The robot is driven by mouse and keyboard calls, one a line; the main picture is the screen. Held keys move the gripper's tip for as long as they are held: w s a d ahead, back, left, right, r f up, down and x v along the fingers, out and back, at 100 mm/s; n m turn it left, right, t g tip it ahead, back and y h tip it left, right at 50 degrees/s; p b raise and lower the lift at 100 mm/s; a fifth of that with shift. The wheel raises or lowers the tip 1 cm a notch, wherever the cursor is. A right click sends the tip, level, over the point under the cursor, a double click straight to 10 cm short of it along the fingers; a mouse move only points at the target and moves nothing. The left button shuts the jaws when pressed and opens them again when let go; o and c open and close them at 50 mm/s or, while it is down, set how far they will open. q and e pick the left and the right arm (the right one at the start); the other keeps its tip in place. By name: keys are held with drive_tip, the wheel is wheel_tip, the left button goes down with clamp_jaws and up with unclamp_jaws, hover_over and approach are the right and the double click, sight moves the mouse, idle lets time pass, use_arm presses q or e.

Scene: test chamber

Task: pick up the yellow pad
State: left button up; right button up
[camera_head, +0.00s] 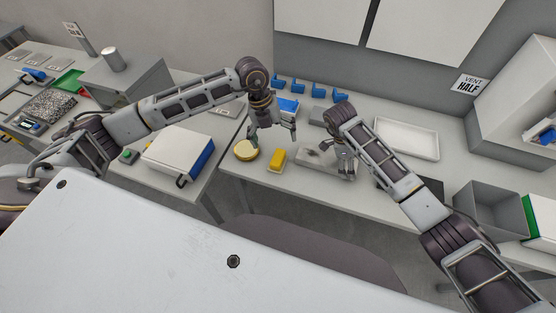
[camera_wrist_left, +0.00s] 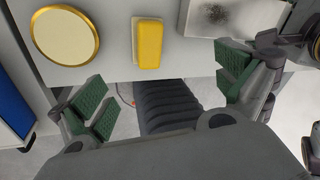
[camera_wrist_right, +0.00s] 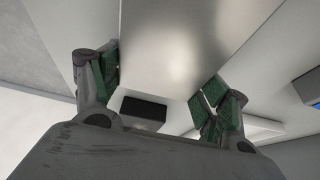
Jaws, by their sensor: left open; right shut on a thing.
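The yellow pad (camera_head: 276,160) lies on the workbench near its front edge, right of a round gold-rimmed dish (camera_head: 246,151). In the left wrist view the pad (camera_wrist_left: 149,44) is upright in the picture, with the dish (camera_wrist_left: 65,36) to its left. My left gripper (camera_head: 272,136) is open and empty above the bench, just behind the pad in the head view; its fingers (camera_wrist_left: 160,88) are spread wide and do not touch the pad. My right gripper (camera_head: 343,163) is shut on a grey metal plate (camera_head: 312,154) with a dark smudge; the plate (camera_wrist_right: 175,40) shows between its fingers (camera_wrist_right: 158,88).
A white tray (camera_head: 407,139) lies at the back right, and a grey bin (camera_head: 487,212) stands further right. Several blue items (camera_head: 318,90) line the back wall. A white box with a blue side (camera_head: 180,152) stands on the left bench.

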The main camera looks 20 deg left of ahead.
sight(277, 156)
use_arm(q)
drive_tip(key=a+n, duration=0.1)
drive_tip(key=n, duration=0.3)
drive_tip(key=a+n, duration=0.1)
drive_tip(key=n, duration=0.4)
drive_tip(key=a+n+h, duration=0.1)
drive_tip(key=n, duration=0.3)
drive_tip(key=shift+a+f+n, duration=0.15)
drive_tip(key=shift+f+n, duration=0.05)
drive_tip(key=shift+n, duration=0.2)
drive_tip(key=shift+w+x, duration=0.2)
drive_tip(key=shift+x, duration=3.2)
drive_tip(key=shift+x, duration=2.65)
drive_tip(key=shift+w+r, duration=0.1)
